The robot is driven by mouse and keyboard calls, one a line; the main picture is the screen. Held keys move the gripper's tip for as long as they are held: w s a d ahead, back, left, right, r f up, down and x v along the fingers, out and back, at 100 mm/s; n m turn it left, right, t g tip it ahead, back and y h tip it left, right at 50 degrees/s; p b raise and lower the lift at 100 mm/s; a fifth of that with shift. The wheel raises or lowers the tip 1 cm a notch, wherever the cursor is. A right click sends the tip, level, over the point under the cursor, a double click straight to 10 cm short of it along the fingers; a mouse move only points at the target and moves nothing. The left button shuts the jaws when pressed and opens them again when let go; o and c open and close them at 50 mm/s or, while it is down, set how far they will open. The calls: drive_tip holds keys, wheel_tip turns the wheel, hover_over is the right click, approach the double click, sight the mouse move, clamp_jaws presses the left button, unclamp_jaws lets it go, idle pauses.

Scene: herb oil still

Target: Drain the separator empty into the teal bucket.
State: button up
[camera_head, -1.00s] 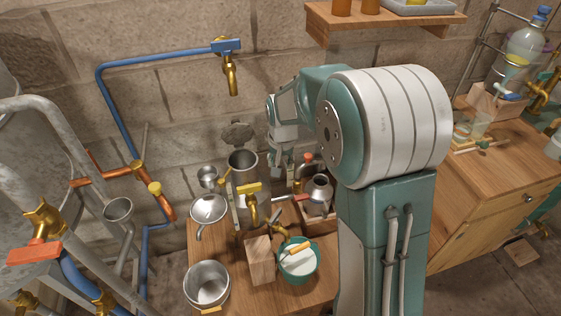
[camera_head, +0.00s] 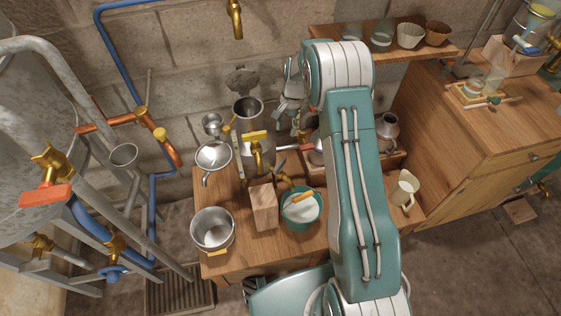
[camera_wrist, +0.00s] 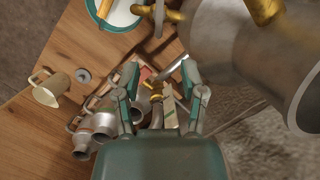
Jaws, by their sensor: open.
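The separator (camera_head: 248,120) is a tall grey metal cylinder with an open top and yellow brass taps (camera_head: 255,138), standing on the low wooden bench. It fills the upper right of the wrist view (camera_wrist: 235,45). The teal bucket (camera_head: 287,215) stands in front of it below, with whitish contents and a yellow-handled thing across it. Its rim shows at the top of the wrist view (camera_wrist: 94,12). My gripper (camera_head: 287,112) is beside the separator, to its right, open and empty. In the wrist view its fingers (camera_wrist: 158,75) are apart, the separator up and right of them. The tap's setting cannot be told.
A wooden block (camera_head: 264,207) stands left of the bucket, with a steel pot (camera_head: 212,230) further left. A funnel (camera_head: 213,157) is behind the pot. A cream jug (camera_head: 404,190) and metal cans (camera_wrist: 98,125) stand to the right. Pipes (camera_head: 125,120) crowd the left.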

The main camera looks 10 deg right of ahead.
drive_tip(key=m+g+y, duration=0.1)
approach(280, 162)
drive_tip(key=x, duration=1)
drive_tip(key=shift+r, duration=0.1)
clamp_jaws()
